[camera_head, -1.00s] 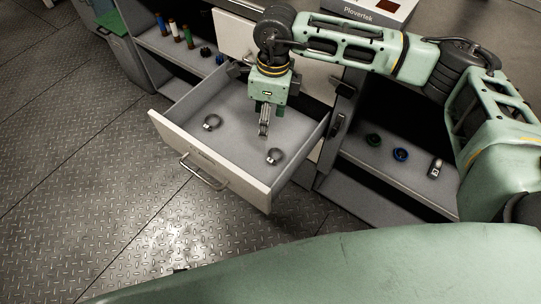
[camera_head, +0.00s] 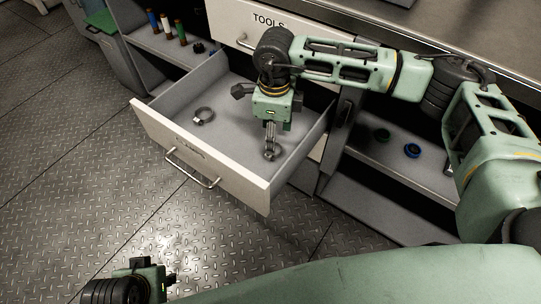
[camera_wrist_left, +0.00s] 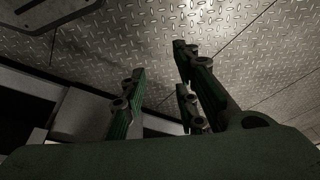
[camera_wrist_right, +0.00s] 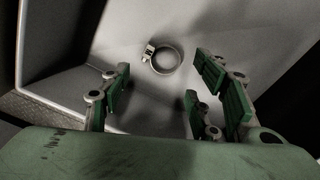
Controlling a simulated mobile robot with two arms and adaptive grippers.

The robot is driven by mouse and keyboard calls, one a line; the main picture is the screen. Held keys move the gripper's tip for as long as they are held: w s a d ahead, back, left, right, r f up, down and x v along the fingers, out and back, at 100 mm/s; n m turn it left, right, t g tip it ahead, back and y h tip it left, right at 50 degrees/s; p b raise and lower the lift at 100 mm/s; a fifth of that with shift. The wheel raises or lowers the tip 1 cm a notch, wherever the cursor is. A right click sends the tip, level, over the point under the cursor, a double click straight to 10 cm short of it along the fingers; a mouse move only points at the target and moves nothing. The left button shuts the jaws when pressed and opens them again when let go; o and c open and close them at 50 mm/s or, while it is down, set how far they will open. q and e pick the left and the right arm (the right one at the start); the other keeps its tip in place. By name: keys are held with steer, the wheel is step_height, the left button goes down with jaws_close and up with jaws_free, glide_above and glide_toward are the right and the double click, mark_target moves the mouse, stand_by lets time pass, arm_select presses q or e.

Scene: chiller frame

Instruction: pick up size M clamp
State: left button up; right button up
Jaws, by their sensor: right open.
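Two metal ring clamps lie in the open drawer (camera_head: 228,168). One clamp (camera_head: 203,115) lies toward the drawer's left side. The other clamp (camera_head: 269,155) is near the front right, partly hidden by my right gripper (camera_head: 270,148). In the right wrist view a clamp (camera_wrist_right: 178,66) lies on the drawer floor ahead of my open right fingers (camera_wrist_right: 162,85), with nothing between them.
A closed drawer (camera_head: 240,22) marked TOOLS is above the open one. A shelf (camera_head: 385,165) at the right holds a green ring and a blue ring (camera_head: 412,150). Several small bottles (camera_head: 165,24) stand on the left shelf. The drawer walls surround my right gripper.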

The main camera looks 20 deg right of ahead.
steer(key=f, duration=0.5)
steer(key=shift+s+a+f+b, duration=0.2)
steer(key=shift+f+b, duration=0.1)
steer(key=shift+b, duration=0.1)
arm_select(q)
steer(key=v, duration=0.3)
steer(key=shift+r, duration=0.15)
arm_select(e)
steer(key=c, duration=0.9)
